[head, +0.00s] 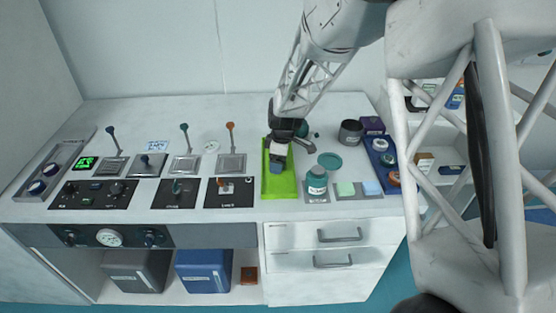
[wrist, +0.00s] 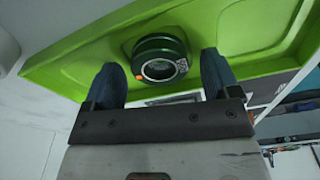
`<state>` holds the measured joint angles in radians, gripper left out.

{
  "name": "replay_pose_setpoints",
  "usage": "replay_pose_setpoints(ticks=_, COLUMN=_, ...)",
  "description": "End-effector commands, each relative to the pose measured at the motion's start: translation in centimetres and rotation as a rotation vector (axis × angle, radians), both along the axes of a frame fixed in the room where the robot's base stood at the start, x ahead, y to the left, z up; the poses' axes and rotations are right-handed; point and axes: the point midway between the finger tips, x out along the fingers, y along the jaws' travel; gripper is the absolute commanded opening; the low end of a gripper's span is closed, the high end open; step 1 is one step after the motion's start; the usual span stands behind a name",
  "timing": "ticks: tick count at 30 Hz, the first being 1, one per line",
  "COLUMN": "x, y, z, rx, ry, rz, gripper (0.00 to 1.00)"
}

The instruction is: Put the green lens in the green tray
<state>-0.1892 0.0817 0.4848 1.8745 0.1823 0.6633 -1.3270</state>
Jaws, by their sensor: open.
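The green tray (head: 280,186) is bright green and lies on the bench, right of the control panels. In the wrist view the tray (wrist: 247,26) fills the upper part. The green lens (wrist: 160,58) is a dark green ring with a glass centre, with a small orange mark and a printed label on it. It lies in the tray. My gripper (wrist: 165,80) is open, with its two dark blue fingers on either side of the lens. I cannot tell whether they touch it. In the head view my gripper (head: 277,168) is over the tray and hides the lens.
Right of the tray stand a teal jar (head: 316,181), a teal disc (head: 330,160), a dark cup (head: 350,132) and pale green and blue blocks (head: 345,189). A blue tray (head: 376,145) holds round pieces. Upright levers (head: 232,138) stand to the left.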

Motion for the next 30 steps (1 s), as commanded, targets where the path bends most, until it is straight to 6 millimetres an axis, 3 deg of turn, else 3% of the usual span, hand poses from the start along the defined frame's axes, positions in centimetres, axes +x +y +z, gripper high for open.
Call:
replay_pose_setpoints(ticks=8, x=0.0, y=-0.3, z=2.4, rx=0.001, ry=-0.002, rz=-0.001, gripper=0.82)
replay_pose_setpoints(ticks=21, x=-0.2, y=-1.1, z=9.2, rx=0.0, ry=-0.002, rz=0.001, gripper=0.82)
replay_pose_setpoints(ticks=30, x=-0.3, y=-1.4, z=11.7, rx=0.0, ry=-0.001, rz=0.0, gripper=0.82)
